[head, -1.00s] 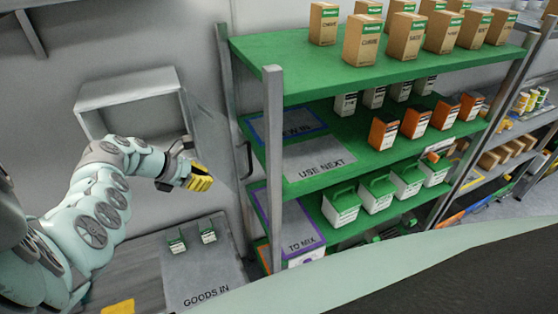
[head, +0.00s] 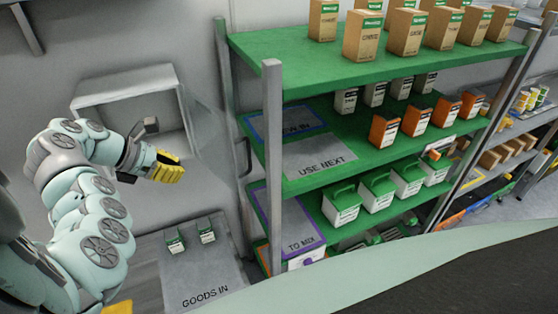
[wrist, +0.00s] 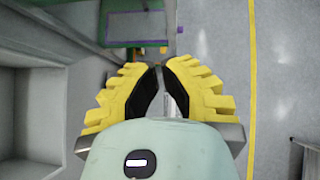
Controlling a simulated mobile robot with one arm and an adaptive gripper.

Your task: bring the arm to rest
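My arm (head: 95,215) is raised and bent at the left of the head view, in front of the grey wall. My gripper (head: 172,168) has yellow ribbed fingers and points right, in the air left of the green shelf unit.
A grey open box (head: 125,88) on the wall is behind my arm. The green shelf unit (head: 300,65) with cartons and tubs stands to the right, its grey post (head: 273,165) nearest. Below, two small green-and-white packs (head: 207,235) stand on the GOODS IN mat (head: 205,275).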

